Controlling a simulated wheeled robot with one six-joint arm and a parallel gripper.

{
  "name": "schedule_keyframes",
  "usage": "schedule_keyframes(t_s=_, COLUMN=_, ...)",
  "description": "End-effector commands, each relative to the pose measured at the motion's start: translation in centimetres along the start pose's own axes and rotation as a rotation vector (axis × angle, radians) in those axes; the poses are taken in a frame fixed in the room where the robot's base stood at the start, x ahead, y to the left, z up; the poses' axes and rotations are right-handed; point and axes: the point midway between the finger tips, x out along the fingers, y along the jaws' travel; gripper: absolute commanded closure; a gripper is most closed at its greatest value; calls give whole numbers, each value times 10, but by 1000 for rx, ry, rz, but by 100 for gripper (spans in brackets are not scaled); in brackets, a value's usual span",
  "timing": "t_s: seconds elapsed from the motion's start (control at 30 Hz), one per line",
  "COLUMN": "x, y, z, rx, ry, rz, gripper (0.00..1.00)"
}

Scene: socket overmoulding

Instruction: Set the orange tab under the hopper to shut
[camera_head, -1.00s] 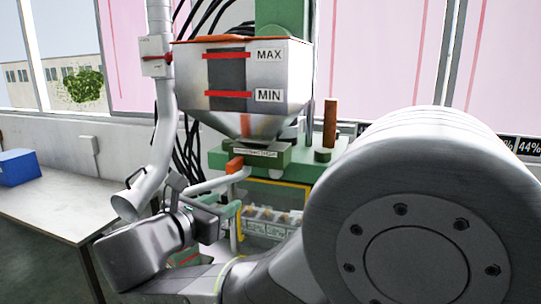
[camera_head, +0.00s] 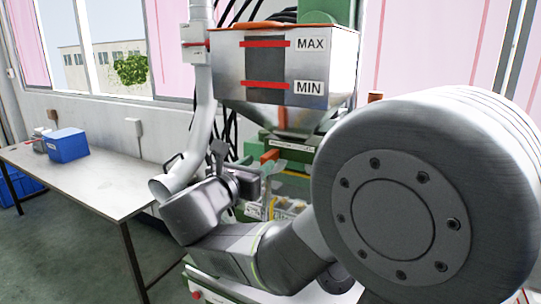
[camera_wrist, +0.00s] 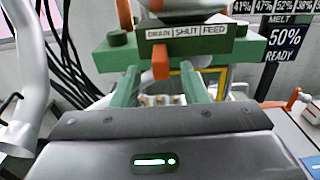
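The orange tab (camera_wrist: 161,60) hangs below the label strip (camera_wrist: 188,33) reading DRAIN, SHUT, FEED, and sits under the DRAIN word. The tab also shows in the head view (camera_head: 269,156), below the metal hopper (camera_head: 228,70). My gripper (camera_wrist: 160,74) has its two green fingers spread apart, pointing at the tab, one on each side of it in the wrist view. It looks empty. I cannot tell whether the fingertips reach as far as the tab. In the head view the fingers are mostly hidden behind my wrist.
A grey pipe (camera_head: 204,130) runs down beside the hopper, close to my wrist. A worktable (camera_head: 95,180) with a blue bin (camera_head: 68,145) stands at left. Cables hang behind the hopper. A display (camera_wrist: 284,42) is at upper right in the wrist view.

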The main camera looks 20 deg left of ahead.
Motion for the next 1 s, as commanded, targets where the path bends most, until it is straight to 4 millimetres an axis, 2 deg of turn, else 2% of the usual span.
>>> schedule_keyframes(t_s=0.2, x=31, y=-1, z=0, rx=-1, ry=1, rz=-4, gripper=60)
schedule_keyframes(t_s=0.4, x=51, y=-1, z=0, rx=0, ry=1, rz=-3, gripper=60)
schedule_keyframes(t_s=0.83, x=58, y=0, z=0, rx=0, ry=0, rz=0, gripper=60)
schedule_keyframes(t_s=0.87, x=58, y=0, z=0, rx=0, ry=1, rz=0, gripper=62)
schedule_keyframes(t_s=1.0, x=58, y=0, z=0, rx=0, ry=1, rz=0, gripper=89)
